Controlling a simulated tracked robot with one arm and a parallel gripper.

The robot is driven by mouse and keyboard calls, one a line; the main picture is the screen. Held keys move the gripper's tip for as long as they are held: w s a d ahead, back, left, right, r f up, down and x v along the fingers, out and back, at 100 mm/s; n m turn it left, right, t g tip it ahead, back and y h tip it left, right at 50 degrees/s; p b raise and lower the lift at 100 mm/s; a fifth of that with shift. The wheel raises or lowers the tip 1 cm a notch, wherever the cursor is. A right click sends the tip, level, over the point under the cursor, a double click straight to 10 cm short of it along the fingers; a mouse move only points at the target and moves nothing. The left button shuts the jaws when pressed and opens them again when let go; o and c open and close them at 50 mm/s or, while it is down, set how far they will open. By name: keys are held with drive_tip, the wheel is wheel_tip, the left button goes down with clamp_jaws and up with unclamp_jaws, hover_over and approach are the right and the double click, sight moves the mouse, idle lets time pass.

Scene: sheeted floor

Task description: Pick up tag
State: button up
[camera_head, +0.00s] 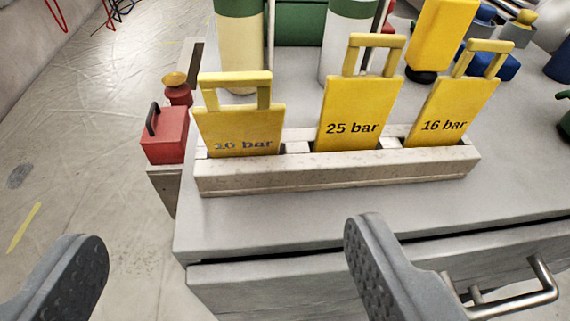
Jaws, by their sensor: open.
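Three yellow tags with loop handles stand upright in slots of a pale holder (330,174) on the grey cabinet top. The left tag (240,122) has worn print that seems to read "10 bar". The middle tag (358,105) reads "25 bar" and the right tag (447,108) reads "16 bar". My gripper (225,262) is open and empty, its two grey fingers wide apart at the bottom of the view. It is in front of the holder, apart from all the tags.
The cabinet (300,222) has a drawer with a metal handle (515,292) at lower right. A red box (164,135) stands left of the holder. Two cylinders, cream (240,45) and white (340,50), and a yellow block (443,32) stand behind the tags.

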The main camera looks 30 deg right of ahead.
sight(242, 136)
drive_tip(key=b+x, duration=0.1)
drive_tip(key=x, duration=0.6)
drive_tip(key=shift+w+d+f, duration=0.1)
drive_tip(key=shift+w+f, duration=0.15)
drive_tip(key=shift+w, duration=0.05)
drive_tip(key=shift+f+b+x, duration=0.1)
drive_tip(key=shift+b+x, duration=0.45)
drive_tip(key=shift+x, duration=0.75)
drive_tip(key=shift+f+b+x, duration=0.15)
drive_tip(key=shift+b+x, duration=0.35)
drive_tip(key=shift+x, duration=0.8)
drive_tip(key=shift+s+d, duration=0.15)
drive_tip(key=c, duration=1.1)
drive_tip(key=shift+r, duration=0.2)
drive_tip(key=shift+c, duration=0.2)
